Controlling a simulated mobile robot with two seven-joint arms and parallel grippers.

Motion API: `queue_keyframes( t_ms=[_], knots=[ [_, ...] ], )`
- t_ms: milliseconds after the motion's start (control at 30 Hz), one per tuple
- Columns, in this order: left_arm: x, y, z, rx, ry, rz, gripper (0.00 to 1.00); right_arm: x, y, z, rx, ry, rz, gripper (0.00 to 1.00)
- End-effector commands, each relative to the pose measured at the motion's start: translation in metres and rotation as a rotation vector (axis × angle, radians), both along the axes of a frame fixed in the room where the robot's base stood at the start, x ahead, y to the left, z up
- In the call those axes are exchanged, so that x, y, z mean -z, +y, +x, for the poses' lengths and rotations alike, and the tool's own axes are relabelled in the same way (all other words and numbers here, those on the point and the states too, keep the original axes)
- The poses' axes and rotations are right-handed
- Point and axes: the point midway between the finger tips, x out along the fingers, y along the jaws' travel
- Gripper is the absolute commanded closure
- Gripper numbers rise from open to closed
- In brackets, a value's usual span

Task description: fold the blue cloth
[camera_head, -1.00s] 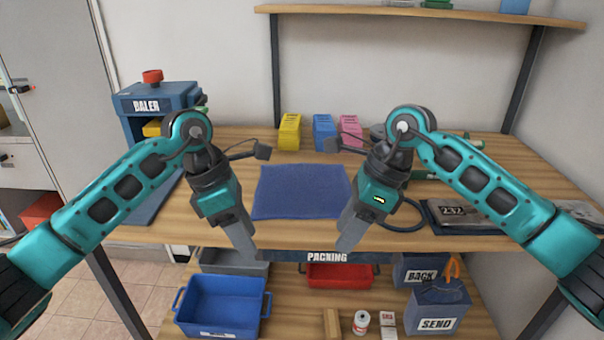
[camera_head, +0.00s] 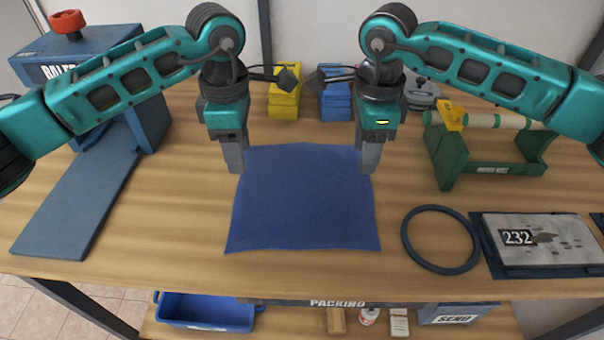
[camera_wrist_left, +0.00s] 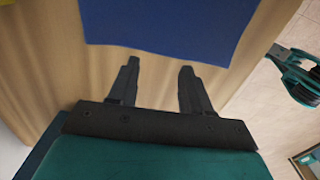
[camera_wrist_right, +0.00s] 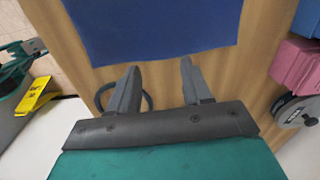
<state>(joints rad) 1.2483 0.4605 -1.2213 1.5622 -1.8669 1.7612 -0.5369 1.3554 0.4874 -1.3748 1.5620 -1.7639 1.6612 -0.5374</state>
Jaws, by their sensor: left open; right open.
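The blue cloth (camera_head: 303,200) lies flat and spread out on the wooden table in the head view. My left gripper (camera_head: 235,160) is at the cloth's far left corner, and my right gripper (camera_head: 369,160) is at its far right corner. In the left wrist view my open left fingers (camera_wrist_left: 155,82) point at the cloth's edge (camera_wrist_left: 165,28), with bare wood between them. In the right wrist view my open right fingers (camera_wrist_right: 160,82) likewise point at the cloth's edge (camera_wrist_right: 150,25). Both grippers are empty.
A blue baler (camera_head: 100,75) stands at the left. A green roll holder (camera_head: 490,165), a dark ring (camera_head: 441,268) and a board marked 232 (camera_head: 540,240) are at the right. Yellow (camera_head: 284,100) and blue (camera_head: 335,103) boxes stand behind. Wood left of the cloth is clear.

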Motion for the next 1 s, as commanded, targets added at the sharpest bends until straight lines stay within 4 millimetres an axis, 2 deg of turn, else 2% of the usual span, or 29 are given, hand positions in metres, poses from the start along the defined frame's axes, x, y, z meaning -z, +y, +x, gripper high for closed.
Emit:
queue_keyframes(
  t_ms=[300,500,1000],
  knots=[
    [0.047,0.0,-0.001,-0.002,0.004,0.001,0.51,0.047,0.0,-0.001,0.001,0.004,-0.001,0.51],
    [0.07,0.0,0.0,-0.002,0.003,0.001,0.51,0.07,0.0,-0.001,0.002,0.003,0.0,0.51],
    [0.079,0.0,0.0,-0.001,0.001,0.0,0.51,0.079,0.0,0.0,0.001,0.002,0.001,0.51]
  ],
)
